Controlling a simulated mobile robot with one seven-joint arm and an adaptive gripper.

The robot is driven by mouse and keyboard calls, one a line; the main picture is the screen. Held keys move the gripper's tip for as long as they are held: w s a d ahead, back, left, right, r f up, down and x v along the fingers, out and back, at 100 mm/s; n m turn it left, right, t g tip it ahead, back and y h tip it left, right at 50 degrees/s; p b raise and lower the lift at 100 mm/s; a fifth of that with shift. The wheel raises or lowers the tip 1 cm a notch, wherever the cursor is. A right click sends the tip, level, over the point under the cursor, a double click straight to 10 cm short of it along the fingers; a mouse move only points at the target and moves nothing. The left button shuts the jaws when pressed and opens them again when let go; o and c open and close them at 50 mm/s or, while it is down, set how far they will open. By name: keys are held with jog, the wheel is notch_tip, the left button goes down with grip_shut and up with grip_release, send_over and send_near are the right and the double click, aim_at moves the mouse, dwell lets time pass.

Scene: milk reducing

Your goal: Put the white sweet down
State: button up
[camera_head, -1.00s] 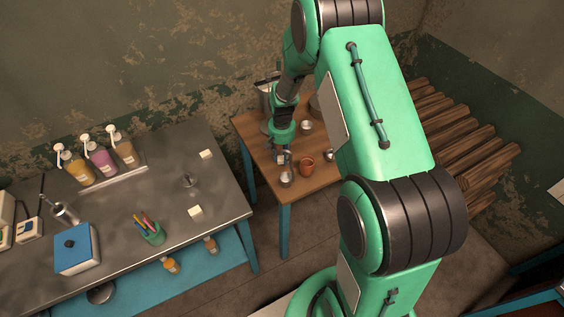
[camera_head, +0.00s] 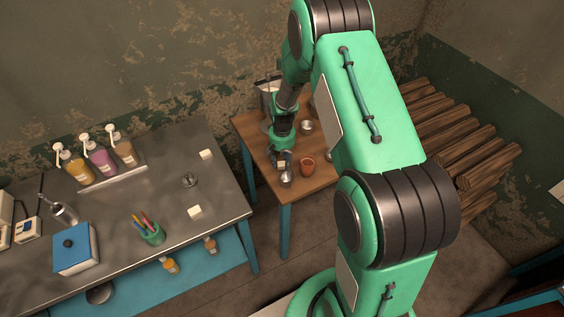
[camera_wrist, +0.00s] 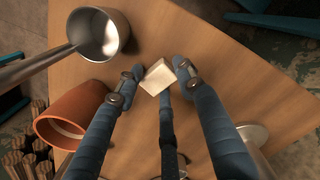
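The white sweet (camera_wrist: 157,77) is a pale block between the tips of my gripper (camera_wrist: 156,72) in the wrist view, tilted there. The fingers close around it from both sides, with another finger below it. In the head view my gripper (camera_head: 281,157) is low over the wooden table (camera_head: 315,183), near its front edge. The sweet shows small at its tips (camera_head: 281,164). Whether the sweet touches the table is not clear. A small metal pan (camera_head: 286,177) stands just in front of it; in the wrist view it is upper left (camera_wrist: 96,34).
A metal cup (camera_head: 306,127) is farther back. The steel bench (camera_head: 110,215) at left holds pump bottles, a pen pot and two pale blocks. Bare wood lies beyond the sweet.

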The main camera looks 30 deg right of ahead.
jog(key=shift+r, duration=0.2)
notch_tip(320, 180, up, 12)
jog(key=shift+p, duration=0.85)
dwell(0.5)
notch_tip(320, 180, up, 14)
jog(key=n+t, duration=0.1)
send_over(282, 164)
jog(key=s+a, duration=0.3)
jog(key=a, duration=0.1)
jog(key=s+a+r+n+t, duration=0.1)
jog(key=s+a+r, duration=0.15)
jog(key=r, duration=0.35)
jog(key=s+a+r+t, duration=0.1)
jog(key=s+a+r, duration=0.1)
jog(key=s+r, duration=0.25)
jog(key=s+a+r+t, duration=0.1)
jog(key=s+a+r, duration=0.1)
jog(key=s+r, duration=0.2)
jog(key=s+a+r+n, duration=0.1)
jog(key=s+r, duration=0.3)
jog(key=s, duration=0.7)
jog(key=s+a+r+n+t, duration=0.1)
jog(key=s+a+r, duration=0.3)
jog(key=s, duration=0.3)
jog(key=shift+s+t, duration=0.15)
jog(key=shift+t, duration=0.15)
